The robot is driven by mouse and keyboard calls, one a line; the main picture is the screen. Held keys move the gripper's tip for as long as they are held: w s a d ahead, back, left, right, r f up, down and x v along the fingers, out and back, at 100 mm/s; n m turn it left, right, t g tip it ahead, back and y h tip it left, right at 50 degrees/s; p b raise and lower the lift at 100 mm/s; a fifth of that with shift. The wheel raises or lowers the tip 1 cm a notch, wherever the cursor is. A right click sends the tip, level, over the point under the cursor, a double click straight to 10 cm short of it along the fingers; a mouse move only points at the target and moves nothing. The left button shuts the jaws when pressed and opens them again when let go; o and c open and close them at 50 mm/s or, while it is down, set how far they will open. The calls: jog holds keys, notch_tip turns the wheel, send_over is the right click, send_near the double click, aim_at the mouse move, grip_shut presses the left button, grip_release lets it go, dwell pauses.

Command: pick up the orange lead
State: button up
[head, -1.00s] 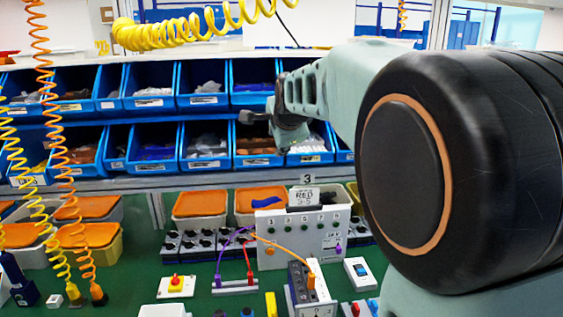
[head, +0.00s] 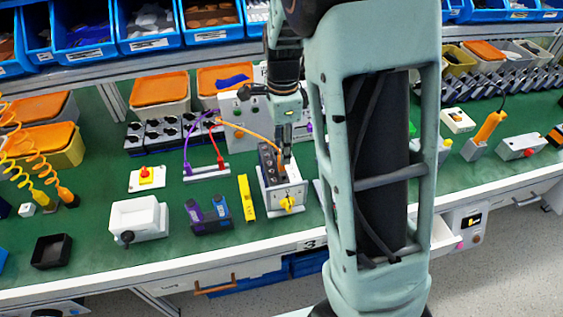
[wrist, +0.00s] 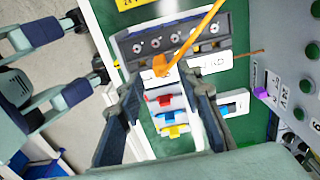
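My gripper (head: 286,157) points down over the box. In the wrist view my gripper (wrist: 161,77) is open, with its fingertips either side of the plug. I cannot tell whether they touch it. In the head view the gripper partly hides the plug.
The grey panel (head: 233,140) stands close behind. A purple and a red lead (head: 220,150) arch at its left. A yellow block (head: 246,197), blue-purple parts (head: 208,214) and a white box (head: 138,218) lie left of the switch box. Blue bins (head: 147,25) line the shelf behind.

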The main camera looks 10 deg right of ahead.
aim_at(282, 169)
notch_tip(282, 169, down, 5)
jog(key=shift+a+f, duration=0.1)
jog(key=shift+c, duration=0.2)
grip_shut()
